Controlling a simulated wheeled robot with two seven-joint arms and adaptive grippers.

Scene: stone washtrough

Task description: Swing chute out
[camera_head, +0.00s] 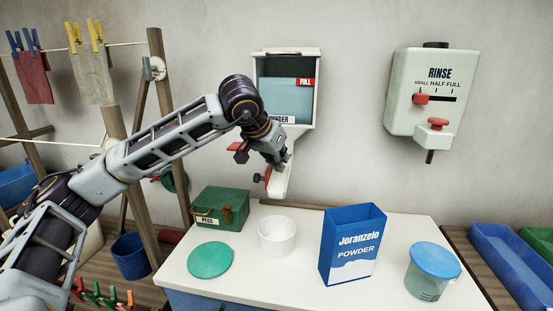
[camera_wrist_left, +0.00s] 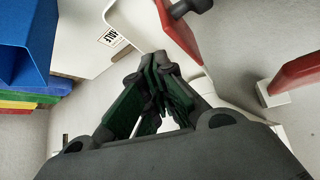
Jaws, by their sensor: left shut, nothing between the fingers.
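The powder dispenser (camera_head: 317,90) is a white wall box with a blue-grey window and a red FULL tag. Its white chute (camera_head: 280,183) hangs below it, partly hidden by my left gripper. My left gripper (camera_head: 279,163) is shut and empty, in front of the dispenser's lower part at the chute's top; I cannot tell whether it touches. Red handles show to its left (camera_head: 241,152) and below it (camera_head: 262,177). In the left wrist view the closed fingertips (camera_wrist_left: 158,62) are beside a red lever (camera_wrist_left: 180,30) and a white part with a HALF label (camera_wrist_left: 110,38). My right gripper is out of view.
The white table below holds a green box (camera_head: 220,207), a white cup (camera_head: 277,235), a blue powder carton (camera_head: 351,245), a green disc (camera_head: 210,260) and a blue-lidded jar (camera_head: 432,272). A rinse dispenser (camera_head: 430,95) hangs at right. A wooden drying rack stands at left.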

